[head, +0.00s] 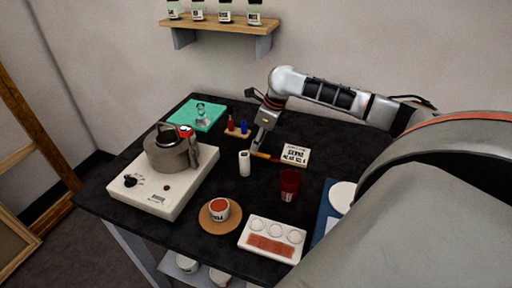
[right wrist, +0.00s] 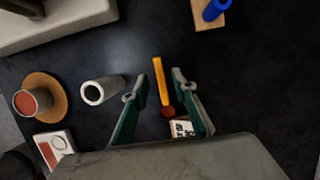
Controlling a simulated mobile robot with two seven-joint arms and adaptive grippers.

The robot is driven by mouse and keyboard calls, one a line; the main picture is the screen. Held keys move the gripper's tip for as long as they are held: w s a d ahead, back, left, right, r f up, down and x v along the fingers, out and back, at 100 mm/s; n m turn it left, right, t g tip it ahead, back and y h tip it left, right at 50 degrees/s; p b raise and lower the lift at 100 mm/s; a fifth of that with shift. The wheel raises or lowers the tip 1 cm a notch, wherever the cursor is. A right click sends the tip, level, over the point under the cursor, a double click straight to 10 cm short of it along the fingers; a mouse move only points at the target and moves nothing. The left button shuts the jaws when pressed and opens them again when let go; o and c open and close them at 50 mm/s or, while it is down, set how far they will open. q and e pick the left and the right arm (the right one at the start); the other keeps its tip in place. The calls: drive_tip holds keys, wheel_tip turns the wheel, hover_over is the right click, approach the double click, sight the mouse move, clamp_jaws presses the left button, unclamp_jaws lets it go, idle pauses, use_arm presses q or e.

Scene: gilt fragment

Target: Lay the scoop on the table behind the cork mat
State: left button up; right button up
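The scoop (head: 264,156) has an orange handle (right wrist: 161,78) and a dark red-brown end, and lies on the black table beside a white printed card. The cork mat (head: 205,222) is a round brown disc near the table's front, with a small white jar of red contents (head: 219,209) on it. The mat also shows at the left of the right wrist view (right wrist: 57,88). My right gripper (head: 257,146) is low over the scoop. In the right wrist view its fingers (right wrist: 160,74) are apart, one on each side of the scoop. My left gripper is not in view.
A white cylinder (head: 244,163) stands left of the scoop and a red cup (head: 289,184) in front. A hot plate (head: 148,196) bears a metal pot (head: 170,155). A wooden block (head: 237,133) holds red and blue vials. A white tray (head: 252,245) lies right of the mat.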

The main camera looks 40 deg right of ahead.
sight(265, 155)
drive_tip(key=v, duration=1)
drive_tip(key=shift+p, duration=0.35)
drive_tip(key=shift+a+f, duration=0.1)
